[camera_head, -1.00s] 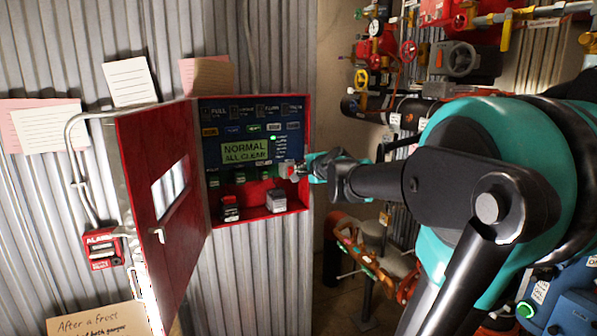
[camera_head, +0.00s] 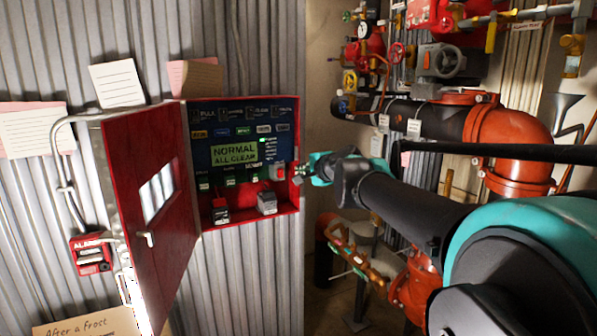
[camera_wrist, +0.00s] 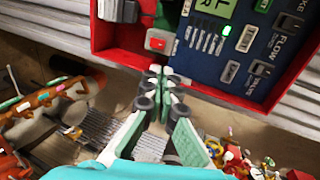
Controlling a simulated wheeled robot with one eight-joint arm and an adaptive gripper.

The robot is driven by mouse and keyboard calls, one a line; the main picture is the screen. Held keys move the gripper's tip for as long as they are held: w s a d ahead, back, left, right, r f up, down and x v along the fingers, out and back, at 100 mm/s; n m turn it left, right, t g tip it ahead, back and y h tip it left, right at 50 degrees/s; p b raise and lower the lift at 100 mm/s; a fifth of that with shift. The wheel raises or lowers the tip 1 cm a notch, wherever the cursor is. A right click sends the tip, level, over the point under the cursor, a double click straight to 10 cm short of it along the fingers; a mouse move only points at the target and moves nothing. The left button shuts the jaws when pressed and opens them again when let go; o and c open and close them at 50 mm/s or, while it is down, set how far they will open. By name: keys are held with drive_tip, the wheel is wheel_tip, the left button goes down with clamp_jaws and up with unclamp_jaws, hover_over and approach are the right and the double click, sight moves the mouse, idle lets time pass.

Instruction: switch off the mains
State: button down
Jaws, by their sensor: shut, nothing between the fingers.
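An open red alarm cabinet (camera_head: 298,204) hangs on the corrugated wall, with a blue panel inside. Its green display (camera_head: 234,152) reads "NORMAL ALL CLEAR". A light grey switch with a red face (camera_head: 277,172) sits at the panel's lower right; it also shows in the wrist view (camera_wrist: 158,41). I cannot read its label or tell its position. My gripper (camera_head: 300,172) is shut and empty just right of the switch, at the cabinet's right edge. In the wrist view its fingertips (camera_wrist: 161,73) point at the cabinet's rim, a little below the switch and apart from it.
The cabinet door (camera_head: 152,205) stands open to the left. A black-and-red block (camera_head: 220,211) and a grey block (camera_head: 267,203) sit at the cabinet's bottom. A red alarm box (camera_head: 90,254) hangs on the left. Red and black pipes (camera_head: 510,135) with valves crowd the right.

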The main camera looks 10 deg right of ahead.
sight(281, 175)
drive_tip(key=shift+s+a+f, duration=0.1)
drive_tip(key=shift+s+f, duration=0.25)
drive_tip(key=shift+f, duration=0.15)
drive_tip(key=x, duration=1.3)
drive_tip(key=shift+w+a+f, duration=0.15)
drive_tip(key=shift+w+f, duration=0.1)
drive_tip(key=shift+w, duration=0.2)
